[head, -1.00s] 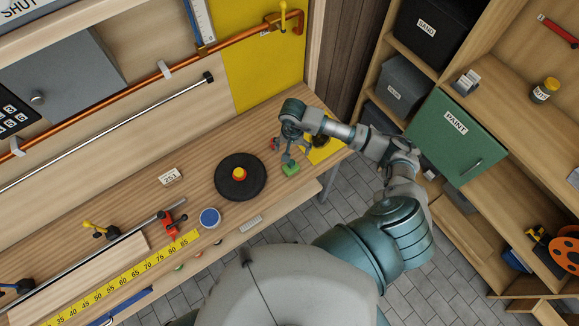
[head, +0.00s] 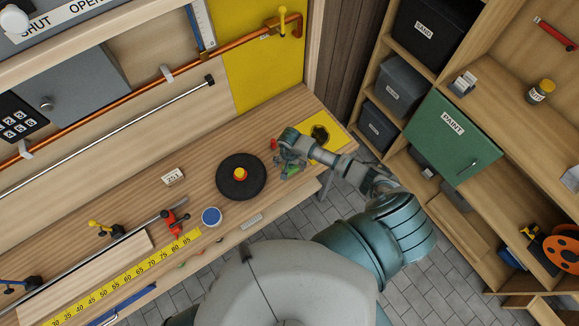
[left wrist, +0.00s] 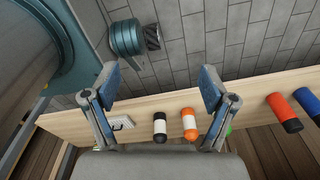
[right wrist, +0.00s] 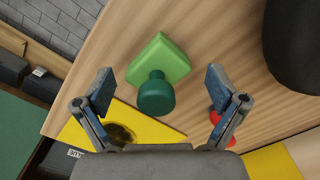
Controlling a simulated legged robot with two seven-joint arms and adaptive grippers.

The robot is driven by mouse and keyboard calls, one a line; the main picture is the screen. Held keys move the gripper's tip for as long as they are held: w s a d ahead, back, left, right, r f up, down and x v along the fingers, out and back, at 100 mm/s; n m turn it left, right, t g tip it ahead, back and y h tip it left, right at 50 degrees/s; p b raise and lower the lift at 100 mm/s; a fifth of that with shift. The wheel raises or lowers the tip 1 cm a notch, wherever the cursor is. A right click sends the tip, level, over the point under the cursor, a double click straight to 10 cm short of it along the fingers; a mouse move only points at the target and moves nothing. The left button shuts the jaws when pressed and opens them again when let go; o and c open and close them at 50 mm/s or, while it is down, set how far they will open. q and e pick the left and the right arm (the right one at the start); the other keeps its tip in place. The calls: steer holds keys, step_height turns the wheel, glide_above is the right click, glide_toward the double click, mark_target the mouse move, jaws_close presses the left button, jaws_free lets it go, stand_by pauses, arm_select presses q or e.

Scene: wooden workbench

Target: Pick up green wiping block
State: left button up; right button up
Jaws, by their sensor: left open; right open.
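The green wiping block (right wrist: 160,62) lies on the workbench, with a round dark green knob (right wrist: 156,95) on top. In the right wrist view it sits centred ahead of my right gripper (right wrist: 158,88), whose open fingers are on either side of the knob with gaps. In the head view only a small part of the block (head: 292,169) shows past my right gripper (head: 287,165), near the bench's front edge. My left gripper (left wrist: 155,85) is open and empty, facing the bench edge and tiled floor; it is not seen in the head view.
A yellow panel with a dark stain (head: 320,132) lies right of the block. A small red object (right wrist: 213,116) is close to the right finger. A black disc (head: 241,190) with a red and yellow knob stands to the left.

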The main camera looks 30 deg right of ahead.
steer(key=shift+d, duration=0.25)
steer(key=shift+c, duration=1.4)
steer(key=shift+d+f, duration=0.1)
steer(key=shift+d, duration=0.05)
steer(key=c, duration=0.8)
arm_select(q)
steer(key=shift+d, duration=0.75)
steer(key=shift+a, duration=0.1)
arm_select(e)
steer(key=shift+a, duration=0.25)
steer(key=shift+r, duration=0.35)
steer(key=r+b, duration=0.1)
steer(key=r, duration=0.8)
steer(key=shift+d+r+b, duration=0.1)
steer(key=shift+d+b, duration=0.1)
steer(key=shift+b, duration=0.15)
arm_select(q)
steer(key=shift+a+f, duration=0.15)
steer(key=shift+f, duration=0.6)
arm_select(e)
steer(key=shift+a+r, duration=0.1)
